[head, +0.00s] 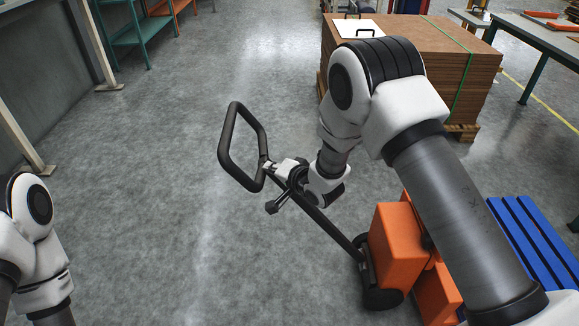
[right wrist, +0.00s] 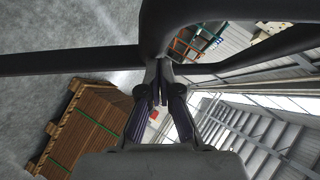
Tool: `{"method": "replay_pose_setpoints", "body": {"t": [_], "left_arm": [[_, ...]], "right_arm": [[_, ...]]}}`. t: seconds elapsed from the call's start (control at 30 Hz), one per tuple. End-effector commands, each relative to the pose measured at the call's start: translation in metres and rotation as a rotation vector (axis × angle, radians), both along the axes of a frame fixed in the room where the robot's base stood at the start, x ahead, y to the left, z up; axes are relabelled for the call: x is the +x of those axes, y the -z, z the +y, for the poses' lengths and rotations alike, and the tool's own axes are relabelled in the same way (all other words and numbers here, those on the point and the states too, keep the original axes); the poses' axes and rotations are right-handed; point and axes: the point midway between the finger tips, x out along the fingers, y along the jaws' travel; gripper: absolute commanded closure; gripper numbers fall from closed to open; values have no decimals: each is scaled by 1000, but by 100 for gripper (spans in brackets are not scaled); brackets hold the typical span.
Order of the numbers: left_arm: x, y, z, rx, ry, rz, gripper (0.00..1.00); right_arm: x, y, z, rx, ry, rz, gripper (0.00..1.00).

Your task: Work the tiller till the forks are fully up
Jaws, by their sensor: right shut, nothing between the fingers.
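The tiller is a black shaft (head: 333,231) with a loop handle (head: 235,178), leaning up and left from the orange pallet truck (head: 395,245). In the right wrist view the loop (right wrist: 240,15) and shaft (right wrist: 70,62) cross just ahead of my fingers. My right gripper (head: 284,180) is at the upper shaft, just below the loop. Its fingers (right wrist: 159,78) are shut with nothing between them, close to the tiller; I cannot tell whether they touch it. The forks are hidden, so their height does not show. My left gripper is out of view.
A blue slatted pallet (head: 535,240) lies beside the truck at right. A strapped stack of brown boards (head: 410,65) stands on a wooden pallet at the back. A workbench (head: 540,40) stands at the far right. The floor left of the tiller is clear.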

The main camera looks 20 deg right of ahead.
Motion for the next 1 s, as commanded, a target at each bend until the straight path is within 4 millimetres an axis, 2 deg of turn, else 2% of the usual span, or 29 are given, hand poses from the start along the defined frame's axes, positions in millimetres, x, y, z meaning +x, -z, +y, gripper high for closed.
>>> {"method": "replay_pose_setpoints", "body": {"t": [0.03, 0.1, 0.3, 1.0], "left_arm": [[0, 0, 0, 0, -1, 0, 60], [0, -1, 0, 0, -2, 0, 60], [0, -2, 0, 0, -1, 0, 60], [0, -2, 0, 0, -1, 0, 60]], "right_arm": [[-13, -2, -2, -2, -7, 10, 100], [-26, -9, -7, -4, -8, 10, 100], [-48, -21, -16, -3, -7, 7, 100], [-50, -24, -17, -1, -6, 3, 100]]}}
